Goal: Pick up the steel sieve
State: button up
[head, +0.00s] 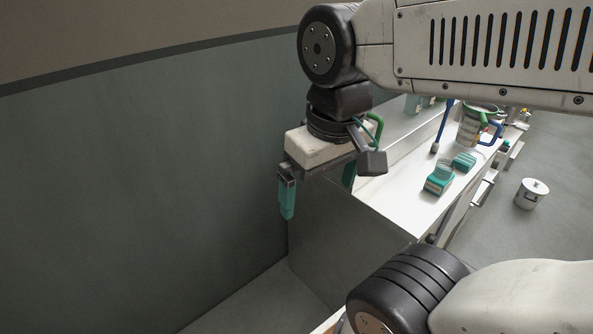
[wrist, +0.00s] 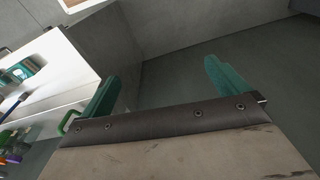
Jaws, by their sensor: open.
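I cannot make out the steel sieve for certain in either view. A green loop handle (head: 376,128) shows just behind my gripper in the head view, and what it belongs to is hidden. A green handle also shows at the counter edge in the wrist view (wrist: 70,120). My gripper (head: 318,193) is open and empty, with teal fingers apart, beside the near left end of the white counter. In the wrist view, only floor and wall show between the fingers (wrist: 160,75).
The white counter (head: 400,200) holds two teal items (head: 438,180), a blue-handled tool (head: 442,128) and a grey vessel (head: 470,127) with green and blue handles. A dark wall (head: 140,190) is at left.

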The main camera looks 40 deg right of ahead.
aim_at(480, 116)
jog(key=z, duration=2.05)
jog(key=k, duration=0.55)
jog(key=z, duration=0.7)
jog(key=i, duration=0.35)
jog(key=z, duration=0.8)
jog(key=i, duration=1.35)
jog(key=u, duration=1)
jog(key=i, duration=0.45)
jog(key=u, duration=0.45)
